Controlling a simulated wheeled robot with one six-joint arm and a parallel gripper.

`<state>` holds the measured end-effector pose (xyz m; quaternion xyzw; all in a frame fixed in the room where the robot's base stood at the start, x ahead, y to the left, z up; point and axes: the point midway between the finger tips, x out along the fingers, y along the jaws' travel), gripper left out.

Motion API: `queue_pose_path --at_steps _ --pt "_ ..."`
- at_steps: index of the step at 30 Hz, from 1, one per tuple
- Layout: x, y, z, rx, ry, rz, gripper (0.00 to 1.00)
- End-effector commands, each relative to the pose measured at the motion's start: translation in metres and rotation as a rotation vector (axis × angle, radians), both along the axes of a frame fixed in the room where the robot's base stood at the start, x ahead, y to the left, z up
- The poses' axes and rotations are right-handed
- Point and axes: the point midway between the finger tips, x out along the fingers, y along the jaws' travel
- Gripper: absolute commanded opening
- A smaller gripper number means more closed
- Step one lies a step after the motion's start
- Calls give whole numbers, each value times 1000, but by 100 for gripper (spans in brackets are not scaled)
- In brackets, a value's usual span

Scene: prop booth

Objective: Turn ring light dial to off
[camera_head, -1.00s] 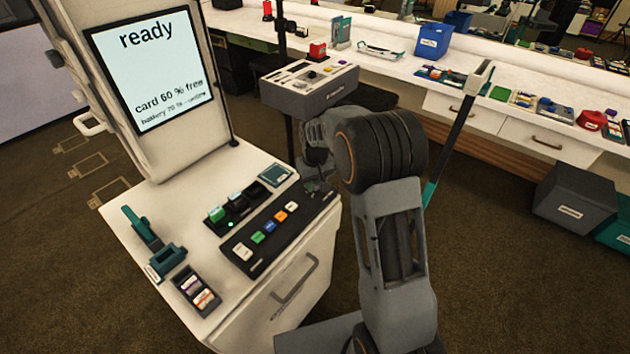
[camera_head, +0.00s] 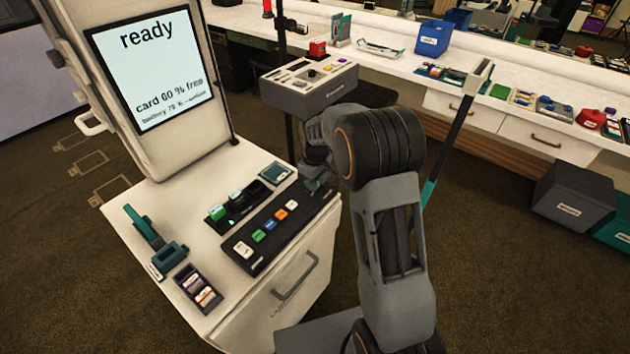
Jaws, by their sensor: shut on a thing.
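The white booth cabinet (camera_head: 190,237) stands at left centre. A black control panel (camera_head: 262,258) runs along the front of its top, with a white, green, blue, orange and pale button in a row. My gripper (camera_head: 315,184) is down at the panel's right end, past the pale button (camera_head: 292,205). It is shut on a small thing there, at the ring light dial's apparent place. The dial is hidden by my gripper and wrist, so its pointer and setting cannot be read.
A screen (camera_head: 152,65) reading "ready" rises behind the cabinet top. Card slots with a green card (camera_head: 217,213) lie behind the panel. A grey console (camera_head: 312,85) stands close behind my arm. A teal-tipped pole (camera_head: 455,143) is to the right.

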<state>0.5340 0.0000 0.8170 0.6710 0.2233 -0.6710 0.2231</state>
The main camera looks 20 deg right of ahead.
Motion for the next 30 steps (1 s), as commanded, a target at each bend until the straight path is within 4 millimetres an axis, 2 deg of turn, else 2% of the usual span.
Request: queue_pose_path --at_steps 10,11,18,26,30 --pt "1 1 1 0 -5 3 7" --pt "1 1 1 0 -5 3 33" --pt "1 0 1 0 -2 2 56" --pt "0 0 2 0 -1 1 56" --pt "1 0 14 0 -4 1 56"
